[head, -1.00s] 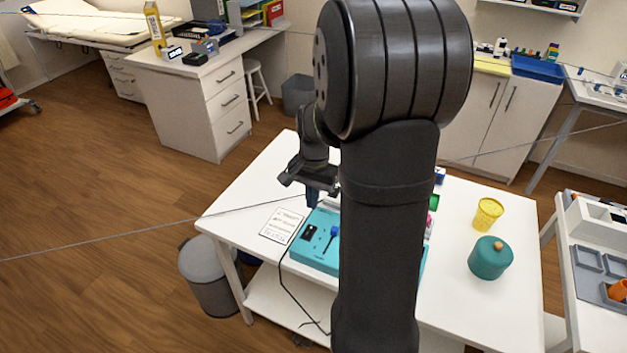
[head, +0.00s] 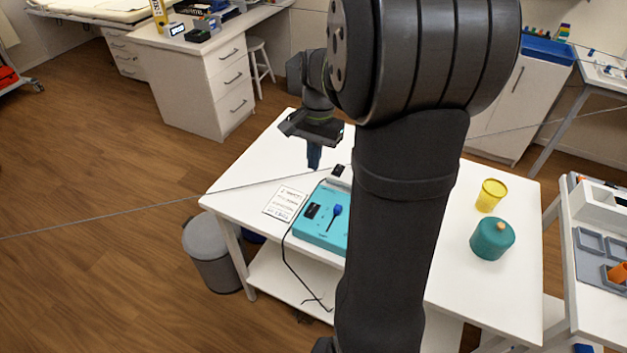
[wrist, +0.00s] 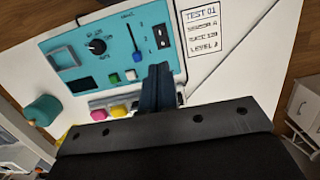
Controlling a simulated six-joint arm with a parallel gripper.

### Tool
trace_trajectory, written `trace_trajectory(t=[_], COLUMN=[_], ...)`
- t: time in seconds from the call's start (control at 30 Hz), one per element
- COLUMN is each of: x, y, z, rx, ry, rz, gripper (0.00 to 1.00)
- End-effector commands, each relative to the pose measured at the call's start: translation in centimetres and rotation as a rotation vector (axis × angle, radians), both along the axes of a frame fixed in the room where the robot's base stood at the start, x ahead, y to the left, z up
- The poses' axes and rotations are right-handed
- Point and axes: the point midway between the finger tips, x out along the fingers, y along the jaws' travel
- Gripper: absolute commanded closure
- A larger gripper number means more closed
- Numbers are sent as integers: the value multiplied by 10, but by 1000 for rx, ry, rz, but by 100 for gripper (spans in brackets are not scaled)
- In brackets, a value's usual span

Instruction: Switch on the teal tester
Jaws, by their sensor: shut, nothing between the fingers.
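The teal tester (head: 316,234) lies on the white table, its right part hidden behind my arm in the head view. In the wrist view, the teal tester (wrist: 66,52) shows a black rocker switch (wrist: 160,34), a blue slider (wrist: 137,56), a black knob (wrist: 96,46), a green button (wrist: 114,78), a pale button (wrist: 131,75) and a dark window (wrist: 76,86). I cannot tell the rocker's position. My gripper (head: 314,165) is shut and empty, pointing down near the tester's far edge. Its fingers (wrist: 157,70) overlap the panel edge in the wrist view; no contact is visible.
A printed card (head: 285,203) lies beside the tester. A yellow cup (head: 491,195) and a teal lidded pot (head: 492,240) stand at the table's right. Pink (wrist: 98,115) and yellow (wrist: 118,112) buttons lie beyond the panel edge. A black cable (head: 290,268) hangs over the front edge.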

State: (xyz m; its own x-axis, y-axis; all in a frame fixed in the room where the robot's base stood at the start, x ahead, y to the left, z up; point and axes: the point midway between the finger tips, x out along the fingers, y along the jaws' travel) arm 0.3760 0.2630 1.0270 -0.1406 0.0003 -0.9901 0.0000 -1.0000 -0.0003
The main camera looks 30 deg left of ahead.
Motion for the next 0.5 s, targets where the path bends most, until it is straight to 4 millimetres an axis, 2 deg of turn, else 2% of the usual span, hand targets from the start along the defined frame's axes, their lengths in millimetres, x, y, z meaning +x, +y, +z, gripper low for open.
trace_trajectory(t=[0.27, 0.37, 0.5], x=[0, -1, -5], y=[0, 0, 0], z=[-3, -12, -37], rx=[-1, -2, -3], ry=[-1, 1, 3], rz=[0, 0, 0], gripper=[100, 100, 100])
